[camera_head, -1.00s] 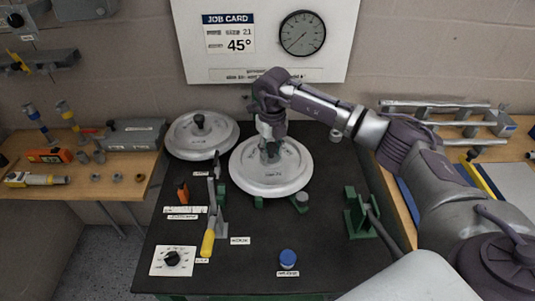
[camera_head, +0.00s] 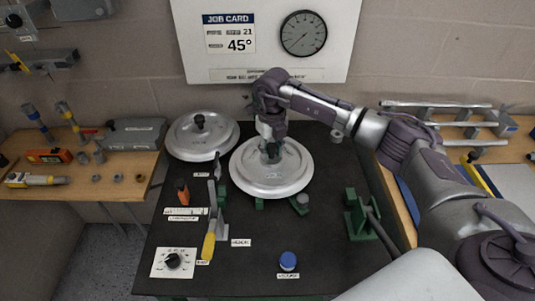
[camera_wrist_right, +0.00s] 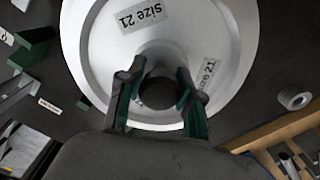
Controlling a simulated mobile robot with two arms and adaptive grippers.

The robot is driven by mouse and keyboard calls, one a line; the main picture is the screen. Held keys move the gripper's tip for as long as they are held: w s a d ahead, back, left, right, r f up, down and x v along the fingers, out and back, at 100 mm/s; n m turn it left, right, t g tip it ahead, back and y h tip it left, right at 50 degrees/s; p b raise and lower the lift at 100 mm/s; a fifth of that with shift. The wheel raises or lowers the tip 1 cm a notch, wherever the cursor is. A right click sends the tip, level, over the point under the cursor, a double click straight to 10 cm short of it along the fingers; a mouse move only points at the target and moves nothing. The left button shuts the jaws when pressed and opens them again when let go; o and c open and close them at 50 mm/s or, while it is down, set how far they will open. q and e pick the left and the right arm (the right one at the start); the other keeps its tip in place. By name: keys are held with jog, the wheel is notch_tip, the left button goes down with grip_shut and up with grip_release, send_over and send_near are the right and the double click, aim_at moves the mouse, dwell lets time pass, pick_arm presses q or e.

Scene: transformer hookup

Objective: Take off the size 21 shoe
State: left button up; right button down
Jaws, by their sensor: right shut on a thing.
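The size 21 shoe (camera_head: 248,176) is a pale round disc with a central knob, over the middle of the dark bench. Its "size 21" labels show in the right wrist view (camera_wrist_right: 218,35). My right gripper (camera_head: 270,150) reaches down from above onto the shoe's centre. In the wrist view its two fingers (camera_wrist_right: 160,78) stand on either side of the dark round knob, shut on it. The disc looks about level. Its underside is hidden, so I cannot tell how far it is clear of its supports. My left gripper is not in view.
A second pale disc (camera_head: 184,143) lies behind left. A yellow-handled lever (camera_head: 209,245), a dial (camera_head: 173,261), a blue button (camera_head: 288,261) and a green clamp (camera_head: 359,216) are on the bench. Green blocks (camera_head: 300,204) show at the shoe's front edge. The front middle is mostly clear.

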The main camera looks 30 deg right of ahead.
jog(key=shift+a+r+p, duration=0.1)
jog(key=shift+r+p, duration=0.05)
jog(key=shift+p, duration=0.15)
jog(key=shift+r, duration=0.1)
jog(key=shift+r+p, duration=0.35)
jog(key=shift+r, duration=0.2)
jog(key=c, duration=0.7)
grip_release()
jog(key=shift+s, duration=0.1)
jog(key=shift+r+p, duration=1.6)
jog(key=shift+r, duration=0.95)
jog(key=shift+r, duration=0.1)
